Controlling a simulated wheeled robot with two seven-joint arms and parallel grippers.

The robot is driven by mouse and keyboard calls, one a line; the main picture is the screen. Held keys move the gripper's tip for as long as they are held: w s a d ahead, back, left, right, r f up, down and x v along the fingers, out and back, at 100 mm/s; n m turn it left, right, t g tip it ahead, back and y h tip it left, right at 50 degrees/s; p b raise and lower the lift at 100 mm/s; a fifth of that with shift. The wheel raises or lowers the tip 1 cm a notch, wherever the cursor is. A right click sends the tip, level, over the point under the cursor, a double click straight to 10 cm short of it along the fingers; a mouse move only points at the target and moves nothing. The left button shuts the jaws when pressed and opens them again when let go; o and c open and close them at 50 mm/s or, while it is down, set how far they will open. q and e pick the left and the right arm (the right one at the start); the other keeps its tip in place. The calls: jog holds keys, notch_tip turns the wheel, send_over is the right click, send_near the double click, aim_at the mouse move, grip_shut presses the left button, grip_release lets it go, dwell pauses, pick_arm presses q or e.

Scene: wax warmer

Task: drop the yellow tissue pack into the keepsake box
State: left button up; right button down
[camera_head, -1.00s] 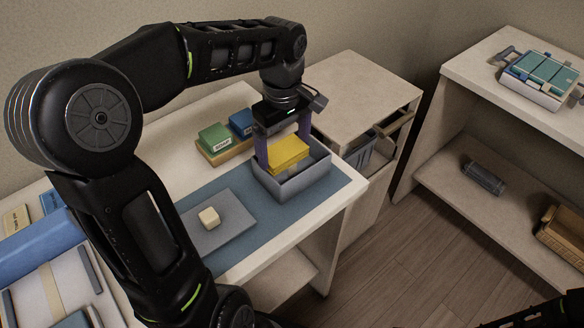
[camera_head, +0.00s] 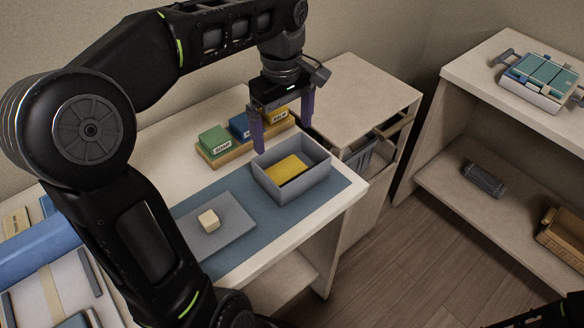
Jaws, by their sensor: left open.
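The yellow tissue pack (camera_head: 287,168) lies inside the grey open-topped keepsake box (camera_head: 292,194), below its rim. The box stands on the blue mat (camera_head: 243,243) near the table's right end. My left gripper (camera_head: 282,137) is open and empty above the far side of the box, with its two purple fingers spread apart. It is clear of the pack. My right gripper does not show; only a dark piece of my other arm shows at the bottom right corner.
A wooden tray (camera_head: 212,159) behind the box holds green, blue and yellow labelled blocks. A cream cube (camera_head: 209,220) sits on a grey plate (camera_head: 238,217) left of the box. A cabinet (camera_head: 358,97) with an open drawer stands right of the table, and a shelf (camera_head: 455,70) further right.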

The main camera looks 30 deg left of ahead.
pick_arm(q)
jog(key=shift+r, duration=0.9)
